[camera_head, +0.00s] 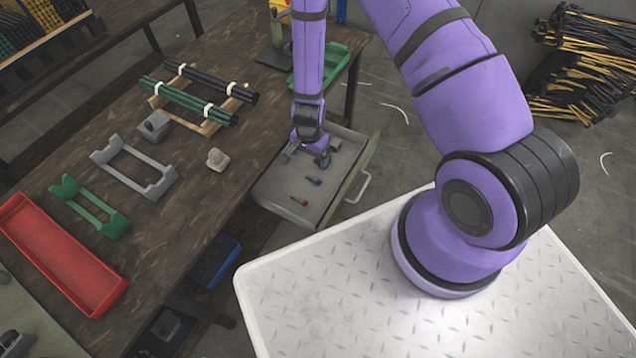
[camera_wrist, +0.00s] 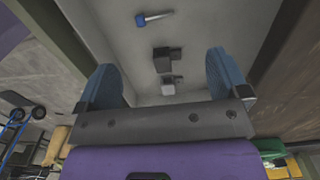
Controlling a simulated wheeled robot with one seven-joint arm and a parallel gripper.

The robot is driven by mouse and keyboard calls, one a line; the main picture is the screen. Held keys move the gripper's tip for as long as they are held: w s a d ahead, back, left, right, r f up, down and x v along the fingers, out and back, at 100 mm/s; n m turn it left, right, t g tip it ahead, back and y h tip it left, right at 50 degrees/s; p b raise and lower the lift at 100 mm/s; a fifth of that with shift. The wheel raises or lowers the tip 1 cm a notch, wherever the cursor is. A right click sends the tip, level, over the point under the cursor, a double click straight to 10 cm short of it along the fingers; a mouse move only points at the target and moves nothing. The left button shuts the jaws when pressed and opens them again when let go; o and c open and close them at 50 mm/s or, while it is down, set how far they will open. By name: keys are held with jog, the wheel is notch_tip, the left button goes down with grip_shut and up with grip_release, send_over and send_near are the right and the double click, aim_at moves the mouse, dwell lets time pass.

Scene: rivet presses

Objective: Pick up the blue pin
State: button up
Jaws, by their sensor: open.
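The blue pin (camera_head: 314,181) lies on its side on the floor of the open grey drawer (camera_head: 270,188). In the wrist view the blue pin (camera_wrist: 154,18) shows near the top edge, with a blue head and a thin pale shank. My gripper (camera_head: 307,157) is over the far part of the drawer, pointing down, with the blue pin on its near side. Its two blue fingers (camera_wrist: 164,66) are spread wide with nothing held between them. The pin lies beyond the fingertips and apart from them.
A red pin (camera_head: 300,202) lies nearer in the drawer. Small dark and grey blocks (camera_wrist: 168,60) show between the fingers in the wrist view. The drawer's side walls are close by. The wooden table (camera_head: 235,165) stands left, with a red tray (camera_head: 65,255).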

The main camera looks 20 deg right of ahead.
send_over(313, 179)
jog(key=f, duration=0.5)
jog(key=shift+w+a+f, duration=0.2)
jog(key=shift+f, duration=0.2)
jog(key=shift+s+d+f, duration=0.1)
jog(key=shift+f, duration=1.2)
jog(key=shift+s+d+f, duration=0.1)
jog(key=shift+f, duration=1.2)
jog(key=c, duration=1)
